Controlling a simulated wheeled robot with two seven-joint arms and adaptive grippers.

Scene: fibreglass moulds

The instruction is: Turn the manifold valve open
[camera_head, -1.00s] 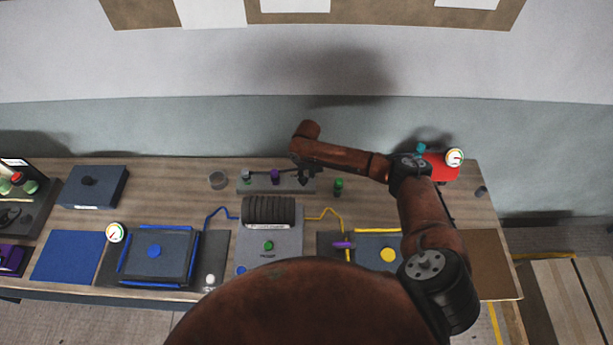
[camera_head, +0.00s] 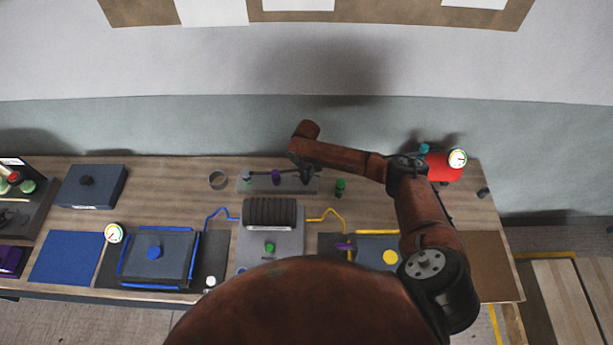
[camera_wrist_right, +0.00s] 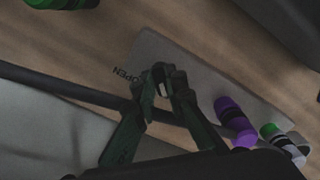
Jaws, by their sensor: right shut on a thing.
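The manifold is a grey plate (camera_head: 260,187) at the back middle of the table. It also shows in the right wrist view (camera_wrist_right: 200,75), with the word OPEN printed near its left end. A purple fitting (camera_wrist_right: 235,120) and a green-and-white fitting (camera_wrist_right: 285,142) stand on it. My right gripper (camera_head: 306,177) is over the plate's right end. In the right wrist view its fingertips (camera_wrist_right: 168,82) are close together beside OPEN, shut on a small dark part, apparently the valve handle. The fingers mostly hide that part, so its angle is unclear. My left gripper is out of view.
A dark bar (camera_wrist_right: 60,87) runs behind the fingers. A green fitting (camera_head: 340,187) stands just right of the plate. A black ribbed block (camera_head: 270,211) sits in front. A red pot (camera_head: 440,168) with a gauge (camera_head: 457,159) is at the back right.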

